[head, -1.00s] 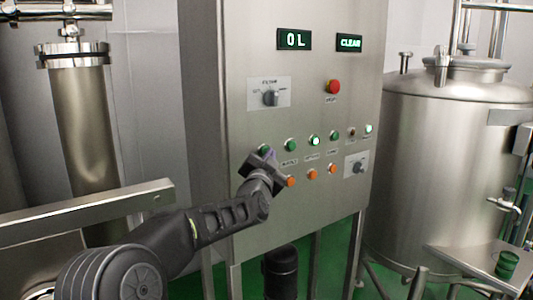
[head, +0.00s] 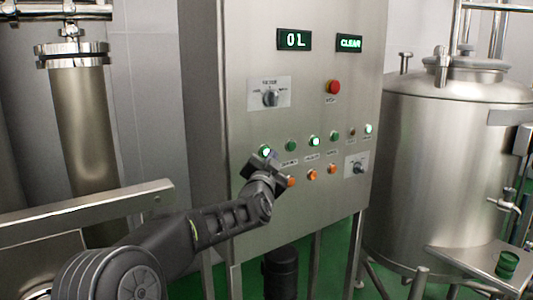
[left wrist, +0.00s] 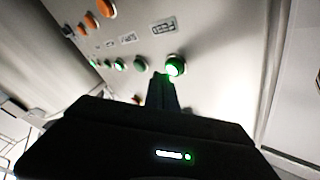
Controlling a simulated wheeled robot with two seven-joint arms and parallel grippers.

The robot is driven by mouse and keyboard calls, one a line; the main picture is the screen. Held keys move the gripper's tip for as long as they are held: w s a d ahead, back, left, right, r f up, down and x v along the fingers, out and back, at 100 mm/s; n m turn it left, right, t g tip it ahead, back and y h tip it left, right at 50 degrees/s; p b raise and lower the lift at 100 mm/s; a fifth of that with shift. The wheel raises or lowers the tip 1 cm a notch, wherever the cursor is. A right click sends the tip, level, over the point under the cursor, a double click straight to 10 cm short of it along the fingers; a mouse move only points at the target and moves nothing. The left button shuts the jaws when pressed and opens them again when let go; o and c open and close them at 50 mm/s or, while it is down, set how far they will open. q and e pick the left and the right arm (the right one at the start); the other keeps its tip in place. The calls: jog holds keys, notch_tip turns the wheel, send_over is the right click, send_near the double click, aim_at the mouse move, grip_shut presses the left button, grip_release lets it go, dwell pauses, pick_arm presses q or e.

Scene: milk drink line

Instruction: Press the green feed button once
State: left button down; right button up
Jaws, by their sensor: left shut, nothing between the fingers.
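The green feed button (head: 265,151) is the leftmost green button in the row on the steel control panel, and it is lit. In the left wrist view the lit green button (left wrist: 176,65) sits just beyond the fingertips, beside a small label that I cannot read clearly. My left gripper (head: 257,162) is shut and empty, just below and in front of this button. Its closed fingers (left wrist: 163,82) also show in the left wrist view; whether they touch the button I cannot tell. My right gripper is out of view.
More green buttons (head: 291,146) continue to the right, with orange ones (head: 312,175) below. A red stop button (head: 333,87) and a selector knob (head: 270,98) are higher up. A steel tank (head: 440,170) stands right.

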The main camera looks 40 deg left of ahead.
pick_arm(q)
jog(key=shift+s+d, duration=0.1)
jog(key=shift+d, duration=0.1)
jog(key=d, duration=0.2)
jog(key=s+d, duration=0.1)
jog(key=d, duration=0.1)
jog(key=shift+s+d+p, duration=0.2)
jog(key=shift+d+p, duration=0.15)
dwell(1.0)
